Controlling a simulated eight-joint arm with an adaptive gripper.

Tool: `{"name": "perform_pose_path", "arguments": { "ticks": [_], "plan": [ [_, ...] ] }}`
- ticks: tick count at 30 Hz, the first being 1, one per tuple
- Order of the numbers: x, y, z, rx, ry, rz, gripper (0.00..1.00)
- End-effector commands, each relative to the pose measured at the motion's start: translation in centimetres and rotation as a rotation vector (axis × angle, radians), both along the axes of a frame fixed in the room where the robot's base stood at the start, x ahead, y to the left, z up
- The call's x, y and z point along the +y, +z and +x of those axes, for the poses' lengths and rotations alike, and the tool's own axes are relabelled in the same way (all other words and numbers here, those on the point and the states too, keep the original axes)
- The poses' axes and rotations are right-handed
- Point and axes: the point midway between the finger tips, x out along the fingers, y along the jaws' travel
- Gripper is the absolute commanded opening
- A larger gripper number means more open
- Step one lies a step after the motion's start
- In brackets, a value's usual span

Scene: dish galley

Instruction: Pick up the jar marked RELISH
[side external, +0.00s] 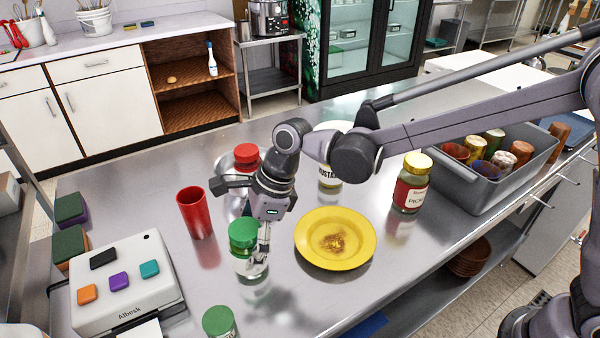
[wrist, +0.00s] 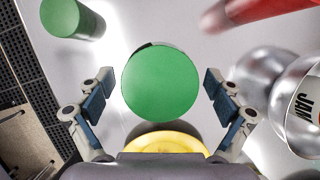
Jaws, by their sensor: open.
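No label reading RELISH is legible in either view. A jar with a green lid (side external: 243,233) stands upright on the steel counter, left of the yellow plate. In the wrist view its green lid (wrist: 160,84) fills the middle, its label hidden below. My gripper (side external: 262,243) is at this jar, pointing down, and partly covers it. In the wrist view my gripper (wrist: 160,78) is open, one finger on each side of the lid, with gaps showing. A second green-lidded jar (side external: 218,321) is cut off at the front edge; it also shows in the wrist view (wrist: 72,18).

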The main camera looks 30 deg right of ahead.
Motion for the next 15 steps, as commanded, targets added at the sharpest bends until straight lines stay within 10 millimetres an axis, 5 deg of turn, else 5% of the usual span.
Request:
{"name": "perform_pose_path", "arguments": {
  "ticks": [11,15],
  "plan": [
    [0.50,-1.26,0.09,0.000,0.000,0.000,0.92],
    [0.48,-1.25,0.09,0.000,0.000,0.000,0.57]
  ]
}}
